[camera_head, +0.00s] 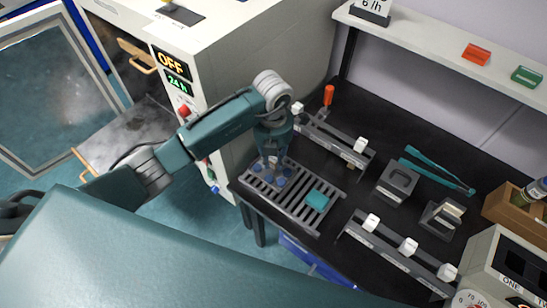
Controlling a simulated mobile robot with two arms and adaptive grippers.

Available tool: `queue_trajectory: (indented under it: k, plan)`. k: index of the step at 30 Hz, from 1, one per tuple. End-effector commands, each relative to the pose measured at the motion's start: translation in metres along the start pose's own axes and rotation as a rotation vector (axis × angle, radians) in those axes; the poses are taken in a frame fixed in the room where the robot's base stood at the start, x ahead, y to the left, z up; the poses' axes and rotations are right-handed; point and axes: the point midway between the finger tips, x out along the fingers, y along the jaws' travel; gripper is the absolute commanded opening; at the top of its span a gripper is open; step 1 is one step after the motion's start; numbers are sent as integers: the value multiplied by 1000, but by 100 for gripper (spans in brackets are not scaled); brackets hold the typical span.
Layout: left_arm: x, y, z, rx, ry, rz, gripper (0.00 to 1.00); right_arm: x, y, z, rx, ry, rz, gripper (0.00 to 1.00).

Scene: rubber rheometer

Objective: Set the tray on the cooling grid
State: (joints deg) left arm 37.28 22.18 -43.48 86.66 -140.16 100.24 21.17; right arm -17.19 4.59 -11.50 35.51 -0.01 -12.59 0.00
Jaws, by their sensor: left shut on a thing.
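The cooling grid (300,214), a grey slatted rack, lies at the left end of the black bench. My left gripper (270,162) is over the left half of the grid, pointing down. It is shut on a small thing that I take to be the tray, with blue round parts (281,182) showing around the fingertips. The gripper hides much of it, and I cannot tell whether it touches the slats. A teal block (317,200) lies on the right half of the grid. My right gripper is not in view.
Racks with white knobs (371,222), dark blocks (397,183) and teal tongs (437,175) fill the bench. A shelf (440,40) runs along the back wall.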

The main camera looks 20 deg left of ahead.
Motion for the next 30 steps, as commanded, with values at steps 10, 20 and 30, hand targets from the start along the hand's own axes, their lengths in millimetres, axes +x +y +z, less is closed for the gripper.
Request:
queue_trajectory:
  k: [10, 20, 30]
  plan:
    - [2, 0, 0, 0, 0, 0, 41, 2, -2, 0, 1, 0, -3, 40]
    - [-5, 0, 1, 0, -4, -1, 41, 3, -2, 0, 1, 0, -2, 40]
    - [-71, 1, 2, 1, -7, 2, 41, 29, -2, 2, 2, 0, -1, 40]
